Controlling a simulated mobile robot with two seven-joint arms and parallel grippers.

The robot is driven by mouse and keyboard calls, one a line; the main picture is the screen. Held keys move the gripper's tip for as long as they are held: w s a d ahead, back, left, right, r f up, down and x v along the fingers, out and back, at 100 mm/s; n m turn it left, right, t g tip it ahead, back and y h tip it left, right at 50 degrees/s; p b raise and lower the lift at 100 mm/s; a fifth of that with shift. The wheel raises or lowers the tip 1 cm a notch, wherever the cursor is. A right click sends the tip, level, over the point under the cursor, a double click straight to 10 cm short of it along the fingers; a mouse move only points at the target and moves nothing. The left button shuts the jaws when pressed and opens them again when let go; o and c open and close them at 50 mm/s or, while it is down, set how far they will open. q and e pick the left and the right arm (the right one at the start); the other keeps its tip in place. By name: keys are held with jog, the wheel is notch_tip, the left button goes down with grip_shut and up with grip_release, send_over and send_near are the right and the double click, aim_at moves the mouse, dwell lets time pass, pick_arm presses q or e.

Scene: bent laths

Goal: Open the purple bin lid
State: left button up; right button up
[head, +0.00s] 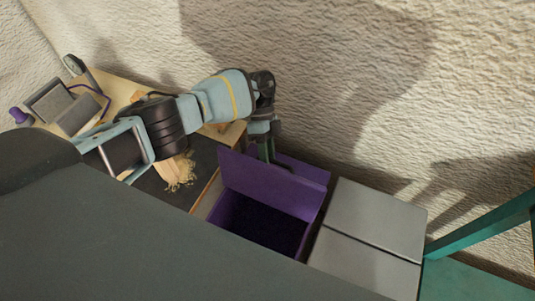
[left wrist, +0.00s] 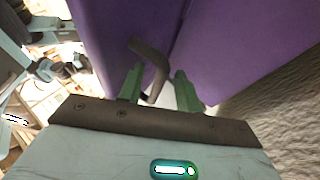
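The purple bin (head: 226,212) stands against the wall in the head view, and its dark inside shows. One purple lid panel (head: 270,187) stands steeply raised across it. A second purple part (head: 305,170) shows behind that panel. My left gripper (head: 267,156) is behind the raised panel, with its fingertips partly hidden by it. In the left wrist view the green fingers (left wrist: 158,88) are apart, and a dark curved handle (left wrist: 154,62) on the purple surface (left wrist: 125,22) lies at the gap between them. I cannot tell whether they touch it. My right gripper is not in view.
A grey bin (head: 375,222) with a closed two-part lid stands right of the purple bin. A workbench (head: 122,90) with a grey box-shaped tool (head: 62,105) and wood shavings (head: 181,172) is at the left. The rough wall (head: 340,90) is close behind. A teal frame (head: 485,222) is at the right.

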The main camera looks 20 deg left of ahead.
pick_arm(q)
jog(key=shift+w+r, duration=0.1)
jog(key=b+v, duration=0.1)
jog(key=v, duration=0.6)
jog(key=shift+a+r+b, duration=0.15)
jog(key=shift+a+b, duration=0.05)
jog(key=shift+b, duration=0.2)
jog(key=shift+w, duration=0.1)
